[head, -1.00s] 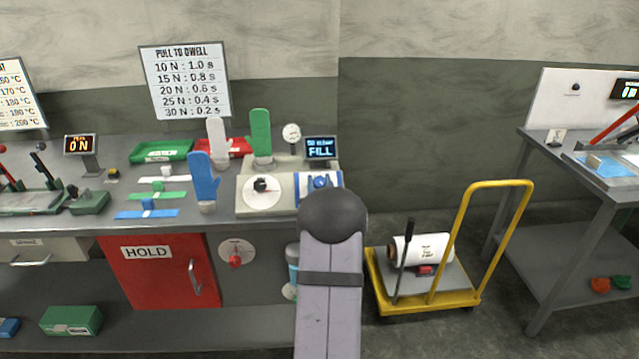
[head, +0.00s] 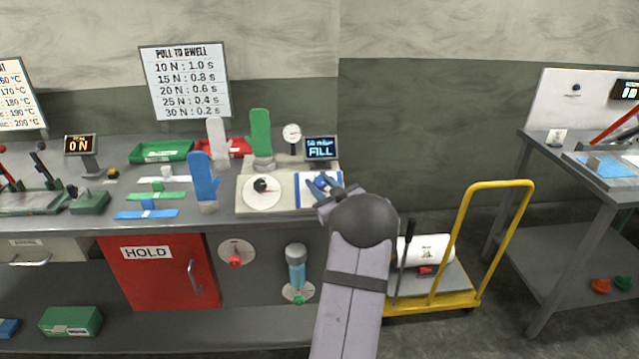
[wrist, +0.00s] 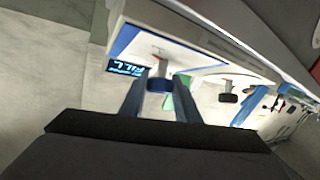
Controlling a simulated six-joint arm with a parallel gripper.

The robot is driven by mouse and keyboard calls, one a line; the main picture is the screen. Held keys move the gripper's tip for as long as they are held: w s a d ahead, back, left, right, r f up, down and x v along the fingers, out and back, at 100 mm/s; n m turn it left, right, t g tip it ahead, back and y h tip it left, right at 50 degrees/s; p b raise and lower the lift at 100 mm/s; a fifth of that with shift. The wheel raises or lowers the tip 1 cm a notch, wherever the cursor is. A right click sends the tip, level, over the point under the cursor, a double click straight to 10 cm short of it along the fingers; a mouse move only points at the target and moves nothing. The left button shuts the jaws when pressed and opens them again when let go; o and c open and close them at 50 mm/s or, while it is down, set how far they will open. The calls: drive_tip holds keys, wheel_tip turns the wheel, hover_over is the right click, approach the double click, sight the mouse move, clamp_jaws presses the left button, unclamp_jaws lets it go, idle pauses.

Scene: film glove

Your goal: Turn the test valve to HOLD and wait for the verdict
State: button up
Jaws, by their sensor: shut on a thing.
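The tester (head: 287,207) is a pale box on the bench with two knobs on its top. A black knob (head: 261,185) sits on a round white dial at its left; it also shows in the wrist view (wrist: 228,98). A blue knob (head: 321,181) sits on a blue-and-white plate at its right. My gripper (head: 325,189) is at this blue knob; in the wrist view its two fingers are shut around the knob (wrist: 159,85). The display (head: 320,148) reads FILL. My wrist partly hides the plate. I cannot read the valve's markings.
A blue glove (head: 205,178), a white glove (head: 216,140) and a green glove (head: 261,133) stand upright left of my gripper. A round gauge (head: 291,133) stands behind the tester. A red HOLD door (head: 150,275) is below the bench. A yellow cart (head: 500,240) stands at the right.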

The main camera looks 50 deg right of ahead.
sight(324, 182)
drive_tip(key=n+y+p, duration=0.1)
drive_tip(key=n+y, duration=0.1)
drive_tip(key=n+y+p, duration=0.1)
drive_tip(key=n+y, duration=0.1)
drive_tip(key=shift+d+r+n, duration=0.15)
drive_tip(key=shift+r+n, duration=0.05)
drive_tip(key=shift+n, duration=0.1)
drive_tip(key=shift+f+n+g+y+p, duration=0.15)
drive_tip(key=shift+n+g+y+p, duration=0.35)
drive_tip(key=shift+n+y+p, duration=1.2)
drive_tip(key=shift+n+g+y+b, duration=0.35)
drive_tip(key=shift+n+g+y, duration=0.15)
drive_tip(key=shift+n+y, duration=1)
drive_tip(key=o, duration=1)
drive_tip(key=shift+a, duration=0.2)
drive_tip(key=shift+o, duration=0.2)
drive_tip(key=b+v, duration=0.1)
drive_tip(key=v, duration=0.4)
drive_tip(key=shift+s+d+b, duration=0.15)
drive_tip(key=shift+s+b, duration=0.1)
drive_tip(key=shift+b, duration=0.15)
drive_tip(key=shift+v, duration=0.85)
